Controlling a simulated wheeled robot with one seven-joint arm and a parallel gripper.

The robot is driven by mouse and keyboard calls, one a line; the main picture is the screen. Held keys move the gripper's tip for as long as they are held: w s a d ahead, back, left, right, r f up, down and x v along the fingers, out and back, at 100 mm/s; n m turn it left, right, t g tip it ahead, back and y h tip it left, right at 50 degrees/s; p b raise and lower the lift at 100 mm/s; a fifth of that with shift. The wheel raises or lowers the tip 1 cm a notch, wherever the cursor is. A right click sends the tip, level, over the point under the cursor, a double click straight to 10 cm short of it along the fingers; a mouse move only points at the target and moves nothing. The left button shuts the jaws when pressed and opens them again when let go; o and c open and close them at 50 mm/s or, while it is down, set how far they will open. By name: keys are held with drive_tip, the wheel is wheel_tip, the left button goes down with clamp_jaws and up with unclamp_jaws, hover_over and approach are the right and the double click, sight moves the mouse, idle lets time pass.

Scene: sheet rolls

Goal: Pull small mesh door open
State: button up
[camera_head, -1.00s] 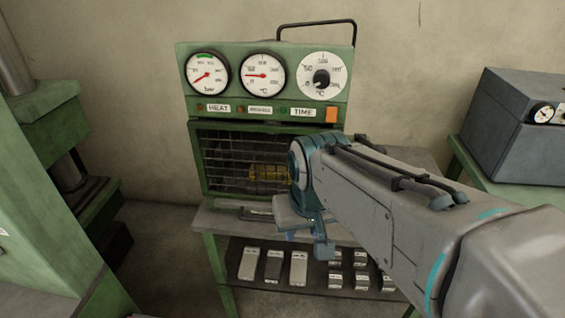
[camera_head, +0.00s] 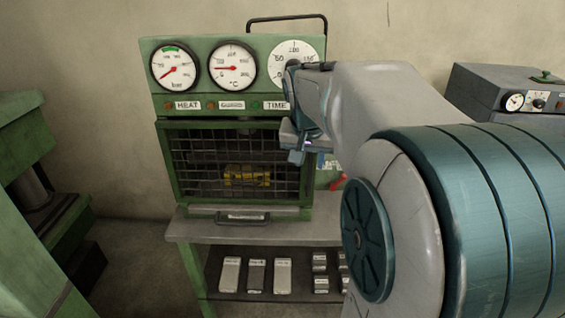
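A green oven-like machine (camera_head: 150,108) stands on a grey table. Its small mesh door (camera_head: 198,160) has a green frame and dark wire grid. The door looks closed or nearly so; I cannot tell exactly. A dark bar handle (camera_head: 243,217) sits at its bottom edge. A yellow object (camera_head: 246,176) shows behind the mesh. My gripper (camera_head: 298,155) is in front of the machine's right side, near the door's upper right corner, and well above the handle. Nothing is visibly held. Its fingers are small and seen from the side, so their opening is unclear. My arm hides the machine's right side.
The machine's grey table (camera_head: 190,226) has a lower shelf with several grey boxes (camera_head: 283,275). A red piece (camera_head: 339,181) shows beside the door. A green press (camera_head: 28,140) stands at left. A grey box with dials (camera_head: 500,85) is at right.

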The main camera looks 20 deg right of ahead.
sight(309, 172)
drive_tip(key=x, duration=0.7)
drive_tip(key=shift+f, duration=0.35)
clamp_jaws()
